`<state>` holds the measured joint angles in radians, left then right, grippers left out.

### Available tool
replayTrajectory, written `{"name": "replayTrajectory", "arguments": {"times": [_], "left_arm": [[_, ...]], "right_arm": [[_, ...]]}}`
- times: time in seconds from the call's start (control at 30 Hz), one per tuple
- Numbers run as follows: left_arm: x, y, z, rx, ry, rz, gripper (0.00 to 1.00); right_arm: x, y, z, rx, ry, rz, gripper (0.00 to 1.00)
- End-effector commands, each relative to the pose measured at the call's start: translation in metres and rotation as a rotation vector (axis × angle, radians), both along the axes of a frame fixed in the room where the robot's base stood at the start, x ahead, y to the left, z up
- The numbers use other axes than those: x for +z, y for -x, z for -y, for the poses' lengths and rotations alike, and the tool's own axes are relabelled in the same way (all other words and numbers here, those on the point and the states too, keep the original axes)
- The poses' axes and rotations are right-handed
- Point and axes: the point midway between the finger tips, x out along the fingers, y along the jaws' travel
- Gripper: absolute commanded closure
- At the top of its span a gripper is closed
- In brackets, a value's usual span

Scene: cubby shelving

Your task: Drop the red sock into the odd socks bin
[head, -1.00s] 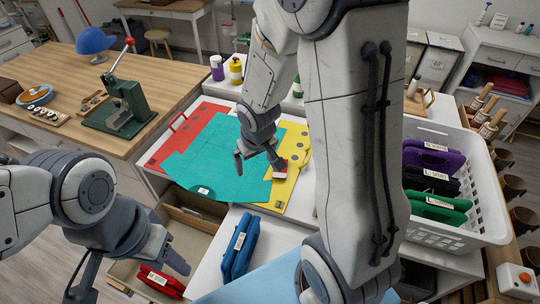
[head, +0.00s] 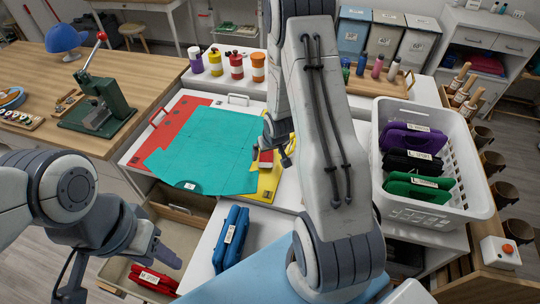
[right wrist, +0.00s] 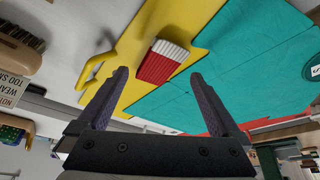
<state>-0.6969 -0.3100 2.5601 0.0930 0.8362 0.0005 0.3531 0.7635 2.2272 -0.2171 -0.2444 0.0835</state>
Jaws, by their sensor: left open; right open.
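A small red sock with a white ribbed cuff (right wrist: 165,62) lies on a yellow board in the right wrist view. It also shows in the head view (head: 266,160), partly hidden by my right gripper. My right gripper (right wrist: 160,76) is open and empty. Its fingertips appear on either side of the sock in the right wrist view; I cannot tell the height between them. My left gripper (head: 125,278) is open and empty at lower left, over an open drawer. I cannot make out which container is the odd socks bin.
A teal folded cloth (head: 205,160) covers much of the red and yellow boards. A white basket (head: 430,215) with purple, black and green bundles stands at right. The open drawer (head: 175,232) holds a red bundle (head: 154,279). A blue bundle (head: 230,238) lies beside it.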

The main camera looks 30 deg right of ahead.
Motion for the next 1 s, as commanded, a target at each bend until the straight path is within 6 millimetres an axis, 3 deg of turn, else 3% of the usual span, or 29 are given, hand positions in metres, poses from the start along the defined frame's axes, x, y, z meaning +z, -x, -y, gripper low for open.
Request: {"name": "replayTrajectory", "arguments": {"times": [0.23,0.57,0.77,0.8,0.87,0.9,1.0], "left_arm": [[0.009,0.0,0.0,0.001,0.0,0.0,0.5],[0.009,0.0,0.0,0.001,0.0,0.0,0.5],[0.009,0.0,0.0,0.001,0.0,0.0,0.5],[0.009,0.0,0.0,0.001,0.0,0.0,0.5],[0.009,0.0,0.0,0.001,0.0,0.0,0.5],[0.009,0.0,0.0,0.001,0.0,0.0,0.5],[0.009,0.0,0.0,0.001,0.0,0.0,0.5]], "right_arm": [[-0.028,-0.013,0.003,-0.002,-0.001,-0.002,0.0],[-0.034,-0.015,0.004,-0.003,0.0,0.0,0.0],[-0.033,-0.015,0.004,-0.003,0.0,0.0,0.77],[-0.033,-0.015,0.004,-0.003,0.0,0.0,0.82],[-0.033,-0.015,0.004,-0.003,0.0,0.0,0.83],[-0.033,-0.015,0.004,-0.003,0.0,0.0,0.91],[-0.033,-0.015,0.004,-0.003,0.0,0.0,0.91]]}}
